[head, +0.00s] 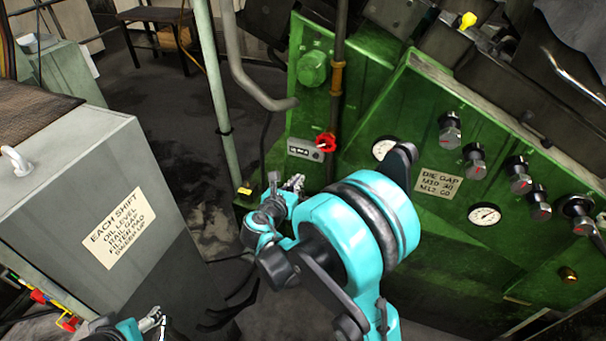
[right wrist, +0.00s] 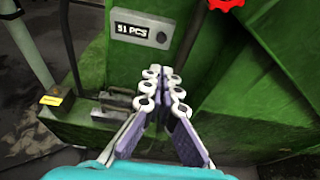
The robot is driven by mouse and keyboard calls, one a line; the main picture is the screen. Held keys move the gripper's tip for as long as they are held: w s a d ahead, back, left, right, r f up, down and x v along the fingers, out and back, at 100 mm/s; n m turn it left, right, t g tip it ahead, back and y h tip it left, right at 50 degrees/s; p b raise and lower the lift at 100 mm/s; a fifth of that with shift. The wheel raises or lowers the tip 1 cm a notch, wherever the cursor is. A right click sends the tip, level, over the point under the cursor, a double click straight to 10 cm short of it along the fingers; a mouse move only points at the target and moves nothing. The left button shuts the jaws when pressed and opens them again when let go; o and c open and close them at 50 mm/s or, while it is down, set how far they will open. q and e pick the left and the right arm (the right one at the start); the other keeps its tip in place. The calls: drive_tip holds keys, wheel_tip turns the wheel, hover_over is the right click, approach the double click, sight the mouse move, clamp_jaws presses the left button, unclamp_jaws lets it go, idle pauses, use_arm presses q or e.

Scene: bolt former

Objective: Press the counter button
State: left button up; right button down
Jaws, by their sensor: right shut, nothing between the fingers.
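The counter (head: 305,150) is a small grey panel on the green machine's front, below and left of the red valve handle. In the right wrist view the counter (right wrist: 140,28) reads "51 PCS", and its round dark button (right wrist: 161,37) sits at the panel's right end. My right gripper (head: 294,182) is just below the counter in the head view. In the right wrist view the right gripper (right wrist: 162,73) is shut and empty, its fingertips below the button and seemingly apart from it. My left gripper (head: 152,321) shows only partly at the bottom left; its jaws are unclear.
A red valve handle (head: 326,142) on a pipe is close to the counter's right. Knobs and gauges, including a dial (head: 484,215), cover the machine's right panel. A grey cabinet (head: 165,240) stands at left. A yellow-topped block (right wrist: 50,100) is near the machine's lower left corner.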

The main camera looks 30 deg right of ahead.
drive_tip(key=b, duration=0.2)
approach(315, 157)
drive_tip(key=x, duration=0.5)
drive_tip(key=shift+d+f, duration=0.15)
drive_tip(key=shift+f, duration=0.3)
drive_tip(key=shift+w+d+r, duration=0.1)
drive_tip(key=shift+w+d, duration=0.35)
drive_tip(key=shift+d+b, duration=0.1)
drive_tip(key=shift+b, duration=0.2)
